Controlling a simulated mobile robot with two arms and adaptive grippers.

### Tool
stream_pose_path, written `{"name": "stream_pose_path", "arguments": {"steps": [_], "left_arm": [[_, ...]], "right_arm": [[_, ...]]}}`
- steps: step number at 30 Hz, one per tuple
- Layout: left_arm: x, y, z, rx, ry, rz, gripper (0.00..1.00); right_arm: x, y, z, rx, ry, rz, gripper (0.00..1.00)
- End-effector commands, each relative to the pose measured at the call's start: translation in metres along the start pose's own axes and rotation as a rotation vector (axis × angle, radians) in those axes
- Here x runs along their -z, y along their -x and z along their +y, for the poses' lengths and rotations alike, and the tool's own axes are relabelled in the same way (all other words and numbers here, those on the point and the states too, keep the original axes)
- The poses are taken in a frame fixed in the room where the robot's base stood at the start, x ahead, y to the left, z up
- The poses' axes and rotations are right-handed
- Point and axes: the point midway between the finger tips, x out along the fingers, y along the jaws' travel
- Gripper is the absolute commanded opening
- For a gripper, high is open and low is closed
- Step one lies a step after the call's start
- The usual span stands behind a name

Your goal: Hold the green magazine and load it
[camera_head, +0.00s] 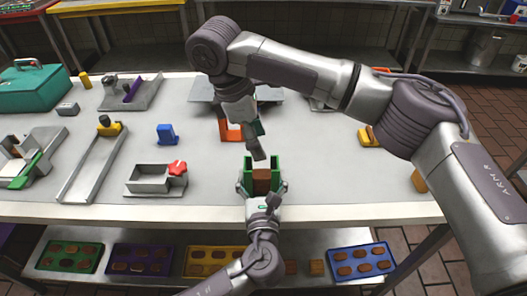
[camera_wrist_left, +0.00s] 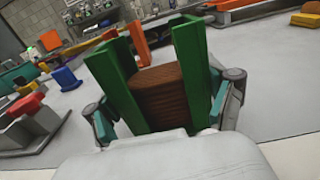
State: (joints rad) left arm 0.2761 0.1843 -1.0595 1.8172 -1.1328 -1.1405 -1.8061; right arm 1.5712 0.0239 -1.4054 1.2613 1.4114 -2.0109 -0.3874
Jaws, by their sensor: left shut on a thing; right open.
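The green magazine (camera_head: 280,164) stands upright near the table's front edge, with a stack of brown biscuits (camera_head: 262,182) between its green walls. My left gripper (camera_head: 262,194) is shut on the magazine from the front. In the left wrist view its fingers press the outer sides of the green walls (camera_wrist_left: 192,60), and the brown stack (camera_wrist_left: 160,90) shows ridged sides. My right gripper (camera_head: 257,150) is open just above and behind the magazine, pointing down. I cannot make out anything between its fingers.
An orange holder (camera_head: 232,131) stands behind the magazine. To the left are a metal box with a red knob (camera_head: 177,168), a blue block (camera_head: 166,134) and a long metal chute (camera_head: 92,165). Yellow pieces (camera_head: 369,137) lie right. Coloured trays (camera_head: 362,261) of biscuits sit on the lower shelf.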

Motion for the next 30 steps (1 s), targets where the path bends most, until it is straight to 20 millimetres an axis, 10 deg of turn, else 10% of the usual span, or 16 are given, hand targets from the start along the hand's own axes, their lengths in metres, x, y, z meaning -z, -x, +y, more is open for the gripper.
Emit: {"name": "stream_pose_path", "arguments": {"steps": [10,25,26,30], "left_arm": [[0.000,0.000,0.000,0.000,0.000,0.000,0.42],[0.000,0.000,0.000,0.000,0.000,0.000,0.42],[0.000,0.000,0.000,0.000,0.000,0.000,0.86],[0.000,0.000,0.000,0.000,0.000,0.000,1.00]], "right_arm": [[0.000,0.060,0.000,-0.002,-0.001,-0.001,0.65],[0.000,0.067,0.000,0.001,0.000,0.000,0.65],[0.000,0.066,0.000,0.001,0.000,0.000,0.65],[0.000,0.066,0.000,0.001,0.000,0.000,0.65]]}}
